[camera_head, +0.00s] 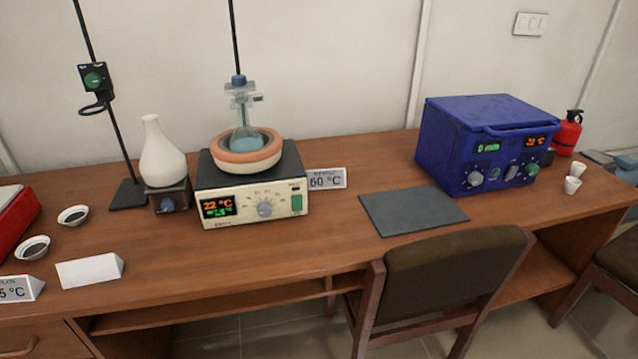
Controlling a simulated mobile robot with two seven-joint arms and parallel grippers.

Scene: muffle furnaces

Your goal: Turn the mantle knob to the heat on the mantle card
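A card (326,180) right of the hotplate reads 60 °C. A card (18,290) at the left edge is cut off, ending in 5 °C. A white card (88,270) shows no readable text. I cannot tell which is the mantle card. Neither gripper is in view.
An orange-rimmed bath (246,162) with a clamped flask (243,128) sits on the hotplate. Two small dishes (73,215) (33,248) lie at left. A blue furnace (452,155), grey mat (412,212) and two white crucibles (572,185) are at right. A chair (445,275) stands in front.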

